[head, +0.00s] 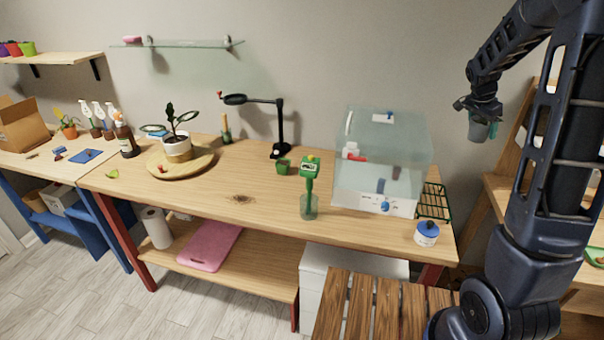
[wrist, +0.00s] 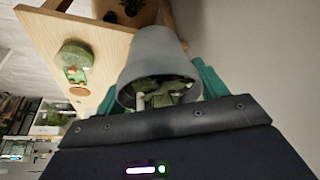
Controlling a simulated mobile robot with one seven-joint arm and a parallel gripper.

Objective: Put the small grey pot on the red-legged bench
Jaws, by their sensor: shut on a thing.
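The small grey pot (head: 479,131) hangs in the air at the upper right of the head view, beyond the bench's right end. My gripper (head: 477,114) is shut on it. In the wrist view the grey pot (wrist: 160,55) fills the middle, with green fingers on both sides and its wide mouth facing the camera. Something green shows in the mouth; I cannot tell what. The red-legged bench (head: 255,178) stands in the middle of the head view, with a wooden top and a lower shelf.
On the bench stand a plant on a round wooden board (head: 208,160), a black lamp (head: 281,135), a green pot (head: 283,167), a green tool in a glass (head: 309,207), a clear box (head: 383,150), a black rack (head: 433,203) and a blue-lidded jar (head: 426,234). The front middle is clear.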

